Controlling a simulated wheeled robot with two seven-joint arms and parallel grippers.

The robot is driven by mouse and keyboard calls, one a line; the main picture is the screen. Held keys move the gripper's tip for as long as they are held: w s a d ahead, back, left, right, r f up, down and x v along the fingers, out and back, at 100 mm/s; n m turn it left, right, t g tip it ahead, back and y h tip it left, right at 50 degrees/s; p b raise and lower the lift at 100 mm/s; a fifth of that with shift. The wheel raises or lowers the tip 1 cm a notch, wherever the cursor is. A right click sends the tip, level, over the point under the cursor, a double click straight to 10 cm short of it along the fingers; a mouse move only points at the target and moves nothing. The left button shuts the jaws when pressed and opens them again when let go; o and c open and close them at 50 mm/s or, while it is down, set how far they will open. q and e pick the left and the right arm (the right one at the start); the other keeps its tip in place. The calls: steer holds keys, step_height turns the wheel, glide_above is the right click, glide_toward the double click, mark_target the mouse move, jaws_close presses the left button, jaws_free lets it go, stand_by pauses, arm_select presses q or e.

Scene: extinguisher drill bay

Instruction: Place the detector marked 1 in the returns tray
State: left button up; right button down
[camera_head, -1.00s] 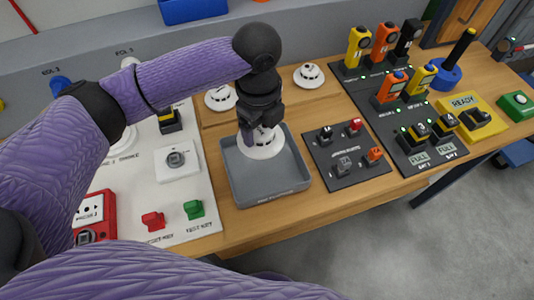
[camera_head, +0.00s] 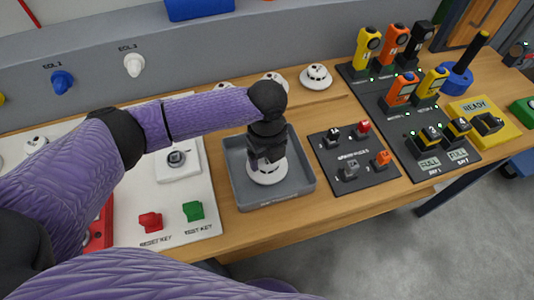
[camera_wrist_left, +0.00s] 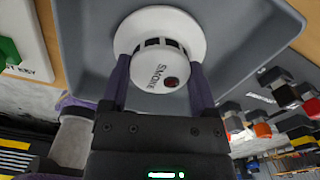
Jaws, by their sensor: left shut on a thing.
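A white round smoke detector (camera_head: 267,172) is inside the grey returns tray (camera_head: 304,180), low and near its middle. My left gripper (camera_head: 267,158) is above it, pointing down. In the left wrist view the gripper's two fingers (camera_wrist_left: 160,88) are shut on the sides of the detector (camera_wrist_left: 160,50), which bears the word "SMOKE" and a dark red spot. No number 1 shows on the visible side. I cannot tell whether the detector touches the tray floor. My right gripper is not in view.
More white detectors stand behind the tray, one at the back right (camera_head: 316,77). Right of the tray is a dark panel with small coloured parts (camera_head: 350,168), then charger stands with handheld devices. Left is a white board with red (camera_head: 150,221) and green (camera_head: 194,210) keys.

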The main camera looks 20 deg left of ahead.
arm_select(q)
steer(key=o, duration=1.2)
step_height(320, 180, up, 12)
steer(key=p, duration=0.3)
steer(key=shift+r+p, duration=0.15)
steer(key=shift+p, duration=0.15)
